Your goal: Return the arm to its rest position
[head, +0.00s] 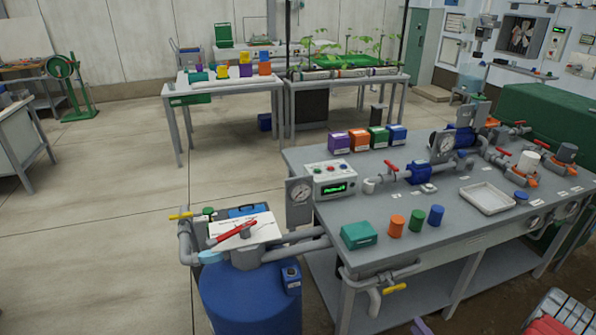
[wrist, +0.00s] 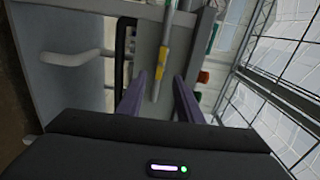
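My gripper (wrist: 157,88) shows in the wrist view, with two purple fingers set well apart. It is open, and I see nothing held between them. Beyond the fingers is a grey pipe with a yellow handle (wrist: 162,62), apparently at some distance. The wrist picture is turned sideways. In the head view my gripper cannot be made out clearly; a small purple part at the bottom edge may belong to my arm, but I cannot tell.
A grey workbench (head: 450,240) carries pipes, gauges, a control box (head: 330,180) and a white tray (head: 487,198). A yellow-handled valve (head: 395,288) juts from its front. A blue barrel (head: 250,300) stands left of it. The floor (head: 110,220) farther left is clear.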

